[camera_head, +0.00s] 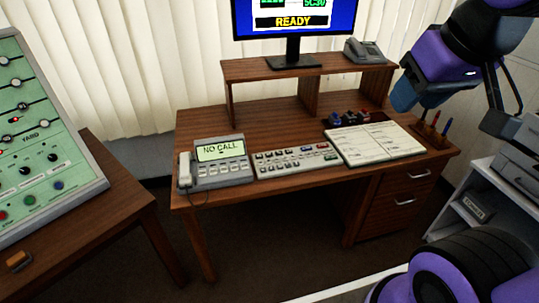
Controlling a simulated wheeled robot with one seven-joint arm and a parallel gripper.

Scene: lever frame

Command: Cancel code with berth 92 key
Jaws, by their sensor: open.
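A beige keyboard panel (297,161) with rows of small pale, red, blue and green keys lies on the wooden desk. Its key labels are too small to read, so I cannot tell which key is berth 92 or cancel. Above it a monitor (295,17) shows READY in yellow and part of a green code ending in what looks like SC30; its top is cut off. My gripper (503,112), dark, is at the upper right, right of and well apart from the keyboard. It looks open and empty, partly cut off by the picture edge.
A desk phone (219,164) reading NO CALL stands left of the keyboard, an open book (375,142) right. Pens (433,124) stand near the desk's right end. A raised shelf (262,72) carries another phone (364,51). A green YARD panel (40,130) stands at left.

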